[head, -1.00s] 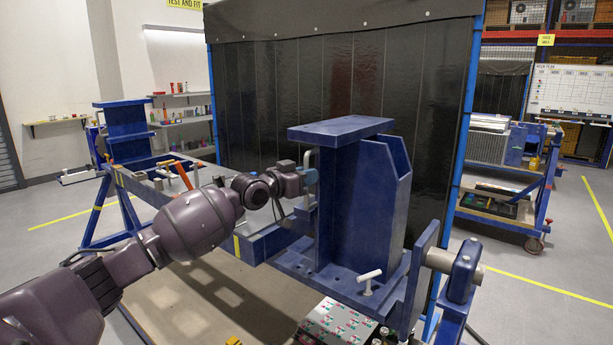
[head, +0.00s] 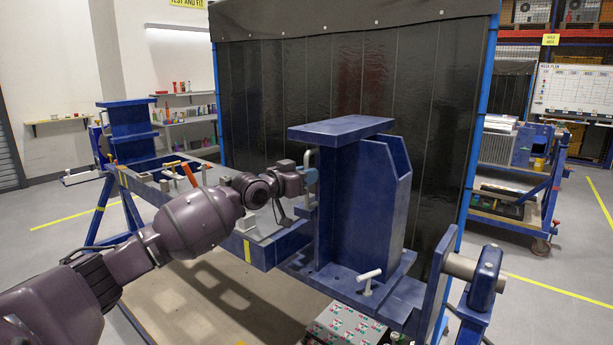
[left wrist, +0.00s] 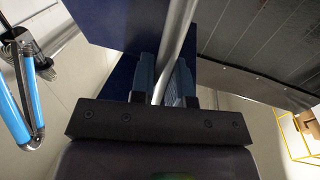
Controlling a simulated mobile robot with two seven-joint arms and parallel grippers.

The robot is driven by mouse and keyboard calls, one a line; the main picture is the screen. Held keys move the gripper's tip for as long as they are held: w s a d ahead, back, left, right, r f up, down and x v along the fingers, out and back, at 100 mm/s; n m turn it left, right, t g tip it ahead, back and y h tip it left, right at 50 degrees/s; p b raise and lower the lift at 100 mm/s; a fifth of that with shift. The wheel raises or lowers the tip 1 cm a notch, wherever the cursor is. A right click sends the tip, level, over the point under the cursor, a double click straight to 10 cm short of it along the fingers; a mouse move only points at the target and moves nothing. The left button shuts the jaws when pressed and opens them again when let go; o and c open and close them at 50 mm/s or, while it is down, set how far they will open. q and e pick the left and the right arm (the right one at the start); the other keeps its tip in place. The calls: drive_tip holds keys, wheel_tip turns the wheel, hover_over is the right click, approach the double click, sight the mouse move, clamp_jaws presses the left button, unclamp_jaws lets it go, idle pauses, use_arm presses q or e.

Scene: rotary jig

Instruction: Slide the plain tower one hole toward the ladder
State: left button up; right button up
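A blue tower (head: 340,205) with a flat top plate and a slanted side web stands upright on the jig's blue frame (head: 268,246). A pale T-handle pin (head: 369,279) stands at its base plate. A metal bar handle (head: 308,160) is on the tower's left side. My left gripper (head: 311,177) is at this handle. In the left wrist view the handle bar (left wrist: 176,45) runs between the two fingers (left wrist: 165,82), which look closed on it. I cannot make out a ladder for certain. My right gripper is not in view.
Another blue tower (head: 130,125) stands at the frame's far left end. Orange-handled clamps (head: 190,174) sit on the frame between. The end bearing (head: 487,272) is at the near right. A black curtain (head: 270,105) hangs behind, and a patterned box (head: 345,322) lies below.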

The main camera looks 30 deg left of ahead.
use_arm(q)
drive_tip(key=o, duration=0.4)
drive_tip(key=shift+v, duration=5.45)
